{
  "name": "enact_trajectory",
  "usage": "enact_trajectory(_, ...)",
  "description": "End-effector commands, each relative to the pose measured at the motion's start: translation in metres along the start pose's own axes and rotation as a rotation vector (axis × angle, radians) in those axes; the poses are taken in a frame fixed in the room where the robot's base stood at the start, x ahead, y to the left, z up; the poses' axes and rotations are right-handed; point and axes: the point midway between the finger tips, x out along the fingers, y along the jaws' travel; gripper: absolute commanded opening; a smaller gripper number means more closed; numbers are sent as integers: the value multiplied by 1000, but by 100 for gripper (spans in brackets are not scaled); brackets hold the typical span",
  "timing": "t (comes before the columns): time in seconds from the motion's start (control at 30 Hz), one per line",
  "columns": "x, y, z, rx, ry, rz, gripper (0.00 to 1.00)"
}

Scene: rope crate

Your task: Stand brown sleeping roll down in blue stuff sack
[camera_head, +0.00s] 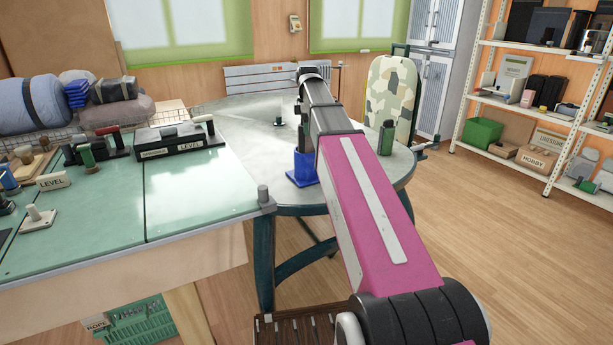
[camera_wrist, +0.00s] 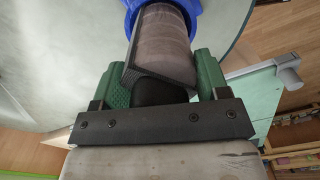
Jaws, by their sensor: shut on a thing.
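The blue stuff sack (camera_head: 302,168) stands upright on the grey round table, just left of my arm. In the wrist view the rim of the sack (camera_wrist: 198,8) shows at the top. The brown sleeping roll (camera_wrist: 165,35) has a dark band near its close end. My gripper (camera_wrist: 162,78) is shut on the roll with its green fingers at either side. The far end of the roll is within the blue rim; how deep it sits is hidden. In the head view my arm hides most of the gripper and the roll.
The round table (camera_head: 245,113) also bears a dark green canister (camera_head: 386,138) to the right and a small peg (camera_head: 279,112) at the back. A green-topped workbench (camera_head: 110,205) adjoins at left, with a corner post (camera_head: 263,195) near the sack. A patterned backpack (camera_head: 393,92) stands behind.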

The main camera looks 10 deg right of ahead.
Motion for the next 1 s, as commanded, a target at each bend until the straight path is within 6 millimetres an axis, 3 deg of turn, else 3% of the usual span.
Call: enact_trajectory(1.0,10,0,0,0,0,0,35)
